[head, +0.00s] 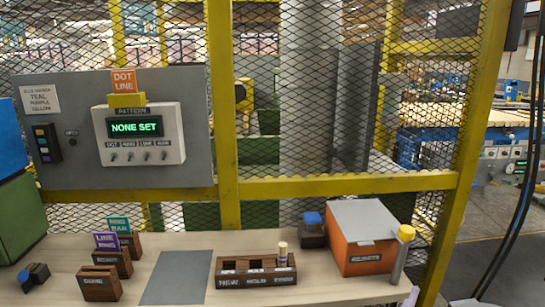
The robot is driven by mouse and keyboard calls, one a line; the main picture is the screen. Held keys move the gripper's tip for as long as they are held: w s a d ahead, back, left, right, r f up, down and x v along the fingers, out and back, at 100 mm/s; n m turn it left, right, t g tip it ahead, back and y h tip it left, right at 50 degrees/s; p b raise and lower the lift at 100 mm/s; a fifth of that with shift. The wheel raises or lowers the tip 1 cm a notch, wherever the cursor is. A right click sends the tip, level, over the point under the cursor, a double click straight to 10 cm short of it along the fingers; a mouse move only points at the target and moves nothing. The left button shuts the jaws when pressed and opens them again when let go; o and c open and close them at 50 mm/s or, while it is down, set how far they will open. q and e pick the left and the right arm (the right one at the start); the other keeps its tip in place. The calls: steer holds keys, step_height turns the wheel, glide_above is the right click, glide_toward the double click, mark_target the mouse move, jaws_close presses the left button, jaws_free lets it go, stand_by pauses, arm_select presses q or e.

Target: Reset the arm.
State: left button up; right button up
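Neither of my grippers shows in the head view, and I see no part of my arms that I can be sure of. A grey panel (190,85) stands behind the table's left part. On it a pale pattern box (170,150) has a green-lit display (136,127) reading "NONE SET", with a row of small switches below. An orange "DOT LINE" card (124,82) stands above the box in a yellow holder (126,100). A small dark control box with coloured buttons (46,144) is at the panel's left.
The pale table (225,242) holds a wooden tray (257,281) with a light turned piece (282,254), a grey mat (176,278), several wooden card blocks (100,285), an orange bin (362,256), a yellow-topped post (403,255) and blue-topped dark items (312,230). Yellow-framed mesh stands behind.

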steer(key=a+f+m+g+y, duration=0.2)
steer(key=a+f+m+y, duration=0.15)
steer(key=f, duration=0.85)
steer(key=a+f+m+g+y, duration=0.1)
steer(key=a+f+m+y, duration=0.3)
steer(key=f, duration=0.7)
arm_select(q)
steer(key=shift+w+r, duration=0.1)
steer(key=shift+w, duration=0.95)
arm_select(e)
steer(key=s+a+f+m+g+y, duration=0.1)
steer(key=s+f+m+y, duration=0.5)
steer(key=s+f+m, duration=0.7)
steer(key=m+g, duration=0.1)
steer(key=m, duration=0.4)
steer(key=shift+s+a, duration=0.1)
